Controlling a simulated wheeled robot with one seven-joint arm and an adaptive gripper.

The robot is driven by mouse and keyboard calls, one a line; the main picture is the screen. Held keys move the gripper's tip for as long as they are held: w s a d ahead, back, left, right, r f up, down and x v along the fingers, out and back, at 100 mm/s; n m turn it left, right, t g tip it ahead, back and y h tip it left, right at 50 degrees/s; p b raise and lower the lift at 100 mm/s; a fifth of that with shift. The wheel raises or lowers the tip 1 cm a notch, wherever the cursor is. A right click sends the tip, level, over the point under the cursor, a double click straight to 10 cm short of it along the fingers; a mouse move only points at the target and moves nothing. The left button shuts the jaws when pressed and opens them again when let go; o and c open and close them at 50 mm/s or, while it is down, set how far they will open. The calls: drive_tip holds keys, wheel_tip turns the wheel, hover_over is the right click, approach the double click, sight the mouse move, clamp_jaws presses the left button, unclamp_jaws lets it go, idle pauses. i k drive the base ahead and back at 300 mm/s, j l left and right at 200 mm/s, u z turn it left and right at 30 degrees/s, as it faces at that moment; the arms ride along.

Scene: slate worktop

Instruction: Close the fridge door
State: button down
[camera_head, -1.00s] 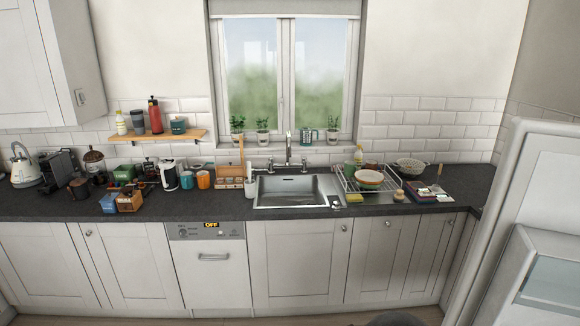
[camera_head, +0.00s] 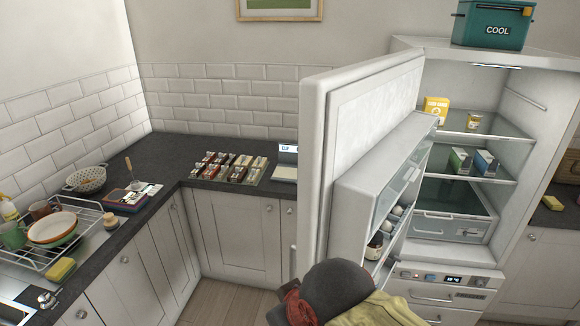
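The fridge (camera_head: 562,95) stands open at the right of the head camera view, its shelves facing me. The fridge door (camera_head: 375,110) is swung wide out to the left, with its inner side and door bins showing. Eggs and a jar sit in the door bins. Part of my arm, dark grey with red and yellowish parts, rises at the bottom centre in front of the door's lower part. My gripper's fingers do not show, so I cannot see any contact with the door.
A green box marked COOL (camera_head: 492,24) stands on top of the fridge. Small cartons stand on its shelves. The dark worktop (camera_head: 160,158) runs along the left and back, with a dish rack (camera_head: 25,262) and a tray of packets (camera_head: 262,170). Wooden floor shows below.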

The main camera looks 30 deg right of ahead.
sight(359, 123)
drive_tip(key=i+j+z, duration=0.15)
drive_tip(key=z, duration=0.3)
drive_tip(key=i+j+z, duration=0.1)
drive_tip(key=j+z, duration=0.6)
drive_tip(key=z, duration=0.15)
drive_tip(key=i+j+z, duration=0.1)
drive_tip(key=j+z, duration=0.55)
drive_tip(key=z, duration=0.2)
drive_tip(key=j+z, duration=0.2)
drive_tip(key=k+j+z, duration=0.15)
drive_tip(key=j, duration=0.2)
drive_tip(key=i+l+z, duration=0.1)
drive_tip(key=z, duration=0.2)
drive_tip(key=i+z, duration=0.1)
drive_tip(key=z, duration=0.25)
drive_tip(key=i+l, duration=0.05)
